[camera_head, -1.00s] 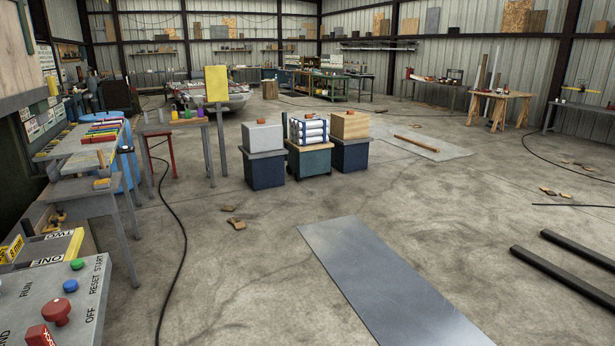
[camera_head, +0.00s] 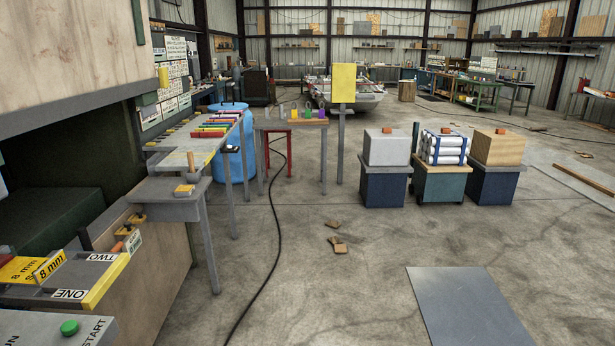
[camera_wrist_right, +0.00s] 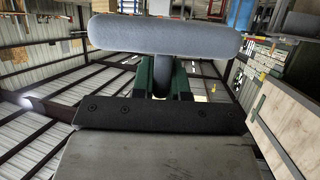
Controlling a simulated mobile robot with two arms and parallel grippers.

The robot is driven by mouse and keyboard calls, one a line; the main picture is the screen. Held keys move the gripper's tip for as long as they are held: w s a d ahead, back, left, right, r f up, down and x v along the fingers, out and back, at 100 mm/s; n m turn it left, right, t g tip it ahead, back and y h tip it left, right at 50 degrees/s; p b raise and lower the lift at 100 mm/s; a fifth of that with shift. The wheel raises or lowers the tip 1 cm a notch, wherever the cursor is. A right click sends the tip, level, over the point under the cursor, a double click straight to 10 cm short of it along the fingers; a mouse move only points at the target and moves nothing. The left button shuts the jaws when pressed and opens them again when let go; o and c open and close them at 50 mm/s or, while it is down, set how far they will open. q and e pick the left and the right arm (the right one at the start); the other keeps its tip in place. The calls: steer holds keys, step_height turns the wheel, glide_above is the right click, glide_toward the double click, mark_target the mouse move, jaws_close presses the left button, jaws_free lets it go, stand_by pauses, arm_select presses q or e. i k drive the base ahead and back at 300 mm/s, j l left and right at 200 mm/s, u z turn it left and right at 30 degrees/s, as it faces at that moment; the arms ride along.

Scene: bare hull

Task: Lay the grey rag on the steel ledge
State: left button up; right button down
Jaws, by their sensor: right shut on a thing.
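In the right wrist view my right gripper (camera_wrist_right: 163,78) has green fingers shut on a grey, smooth, bar-shaped thing, which I take for the grey rag (camera_wrist_right: 165,36). It spreads wide to both sides beyond the fingertips. Neither gripper shows in the head view, so the rag's place relative to the benches is unclear. A grey metal ledge (camera_head: 160,209), likely the steel ledge, stands at left in the head view, at the near end of the long bench. A yellow block and a wooden-handled tool sit on its right part.
The long bench (camera_head: 217,150) holds colored bars. A blue barrel (camera_head: 233,168) stands behind it. A panel with a green button (camera_head: 69,327) and a yellow-edged box (camera_head: 112,285) are near at left. A black cable (camera_head: 262,283) crosses the floor. The middle floor is mostly clear.

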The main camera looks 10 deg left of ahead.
mark_target(156, 190)
steer(key=i+j+u, duration=0.1)
steer(key=i+u, duration=0.3)
steer(key=i, duration=0.55)
steer(key=i+l+u, duration=0.2)
steer(key=i+u, duration=0.2)
steer(key=i, duration=0.6)
steer(key=i+j+u, duration=0.2)
steer(key=i+u, duration=0.25)
steer(key=i+j+u, duration=0.1)
steer(key=i+u, duration=0.15)
steer(key=u, duration=0.15)
steer(key=i+u, duration=0.45)
steer(key=i+l+u, duration=0.2)
steer(key=u, duration=0.2)
steer(key=i+u, duration=0.2)
steer(key=i, duration=0.2)
